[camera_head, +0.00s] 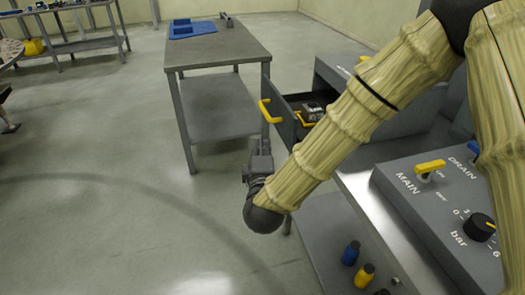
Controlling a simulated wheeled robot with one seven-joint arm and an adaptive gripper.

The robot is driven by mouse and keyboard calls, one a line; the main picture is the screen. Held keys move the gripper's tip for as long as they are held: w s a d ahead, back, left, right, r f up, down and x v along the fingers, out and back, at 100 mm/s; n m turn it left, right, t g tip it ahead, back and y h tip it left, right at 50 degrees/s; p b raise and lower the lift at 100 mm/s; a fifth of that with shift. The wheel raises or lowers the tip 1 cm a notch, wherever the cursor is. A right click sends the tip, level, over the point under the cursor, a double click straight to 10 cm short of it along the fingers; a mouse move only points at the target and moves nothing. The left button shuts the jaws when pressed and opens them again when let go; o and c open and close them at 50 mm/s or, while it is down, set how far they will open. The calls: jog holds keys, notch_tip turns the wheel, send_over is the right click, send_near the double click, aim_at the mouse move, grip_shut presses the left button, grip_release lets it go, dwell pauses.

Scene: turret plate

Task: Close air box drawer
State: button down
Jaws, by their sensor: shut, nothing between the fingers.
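The air box drawer (284,119) stands open at the upper middle, pulled out to the left from a grey box (344,72). Its yellow handle (268,111) is on the drawer's front. A dark and silver item with yellow parts (312,112) lies inside the drawer. My gripper (259,143) is shut and empty. It points up in the picture, just below the yellow handle, near the drawer front. I cannot tell whether it touches the drawer. My arm hides part of the drawer and box.
A grey panel (400,190) with a yellow MAIN lever (430,167) and a black bar knob (479,227) stands at right. Blue (351,253) and yellow (364,275) capped items sit on the lower shelf. A grey table (218,50) stands behind.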

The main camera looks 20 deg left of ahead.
jog(key=w+d+p, duration=0.1)
jog(key=w, duration=0.6)
jog(key=shift+w+d, duration=0.15)
jog(key=shift+w, duration=0.2)
jog(key=shift+d, duration=0.1)
